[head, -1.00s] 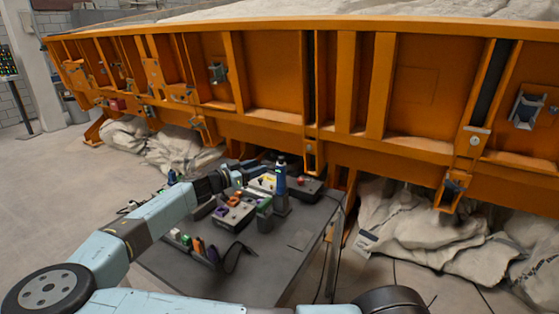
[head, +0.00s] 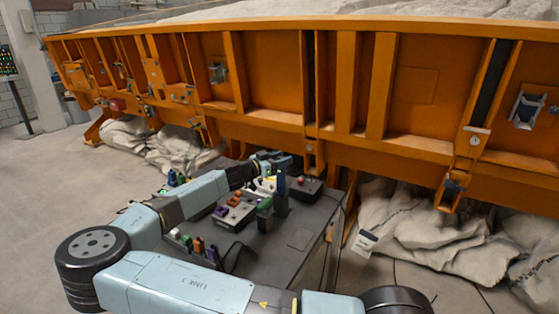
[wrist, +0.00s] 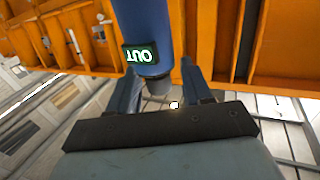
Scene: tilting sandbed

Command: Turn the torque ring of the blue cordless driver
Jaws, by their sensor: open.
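The blue driver stands upright on the dark table; its blue body (head: 282,185) shows in the head view near the table's back. In the wrist view a blue cylinder (wrist: 146,22) with a lit "OUT" label, upside down, fills the upper middle; I take it to be the driver. My gripper (wrist: 162,78) is open, one finger on each side of the cylinder's lower end. I cannot tell whether either finger touches it. In the head view my gripper (head: 272,158) is small, close to the driver's top. The torque ring cannot be told apart.
The dark table (head: 275,255) holds several small coloured devices, with a box with a red button (head: 302,182) right of the driver. The orange sandbed frame (head: 270,85) rises close behind. White sacks (head: 425,230) lie to the right. The table's front right is mostly clear.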

